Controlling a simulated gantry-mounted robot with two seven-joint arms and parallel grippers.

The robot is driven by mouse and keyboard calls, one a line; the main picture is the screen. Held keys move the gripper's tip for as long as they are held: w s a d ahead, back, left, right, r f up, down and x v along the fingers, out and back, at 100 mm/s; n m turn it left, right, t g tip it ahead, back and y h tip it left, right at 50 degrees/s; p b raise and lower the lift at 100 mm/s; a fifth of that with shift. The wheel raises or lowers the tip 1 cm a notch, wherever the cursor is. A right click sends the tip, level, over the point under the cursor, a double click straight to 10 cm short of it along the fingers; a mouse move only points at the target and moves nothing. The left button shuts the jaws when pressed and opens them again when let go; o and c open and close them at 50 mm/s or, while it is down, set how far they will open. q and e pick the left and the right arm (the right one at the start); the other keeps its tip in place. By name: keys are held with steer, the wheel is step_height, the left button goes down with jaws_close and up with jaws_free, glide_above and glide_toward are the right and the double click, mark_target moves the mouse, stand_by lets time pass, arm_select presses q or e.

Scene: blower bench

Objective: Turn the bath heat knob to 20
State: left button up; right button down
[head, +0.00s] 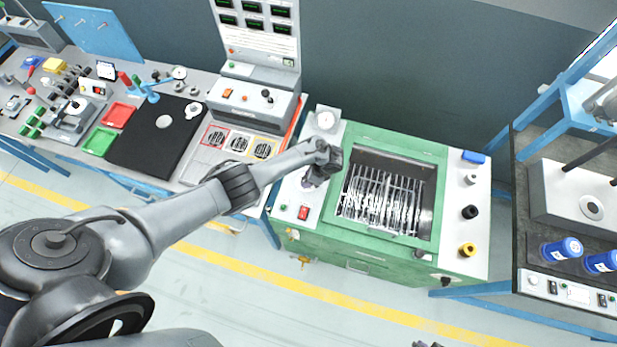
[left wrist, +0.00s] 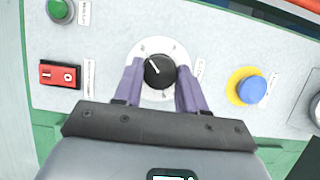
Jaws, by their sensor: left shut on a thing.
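The bath heat knob (left wrist: 160,71) is a round black knob on a white dial plate (left wrist: 171,48). Its white pointer line aims toward the upper left in the left wrist view; the dial's marks are too small to read. My left gripper (left wrist: 158,84) has its two purple fingers on either side of the knob and is shut on it. In the head view my left gripper (head: 314,178) is over the left panel of the green bath (head: 377,262) and hides the knob. A small dark piece at the head view's bottom edge may be my right gripper; its jaws cannot be made out.
A red rocker switch (left wrist: 60,75), a green button (left wrist: 61,11) and a blue button on a yellow ring (left wrist: 251,90) sit around the knob. The open basin with a wire rack (head: 382,200) lies right of my gripper. A round gauge (head: 325,120) stands behind it.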

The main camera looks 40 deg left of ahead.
arm_select(q)
steer(key=o, duration=1.1)
steer(key=shift+c, duration=0.2)
steer(key=p+v, duration=0.3)
steer(key=v, duration=0.7)
steer(key=shift+r+p, duration=0.3)
steer(key=shift+r, duration=0.05)
steer(key=shift+d, duration=0.25)
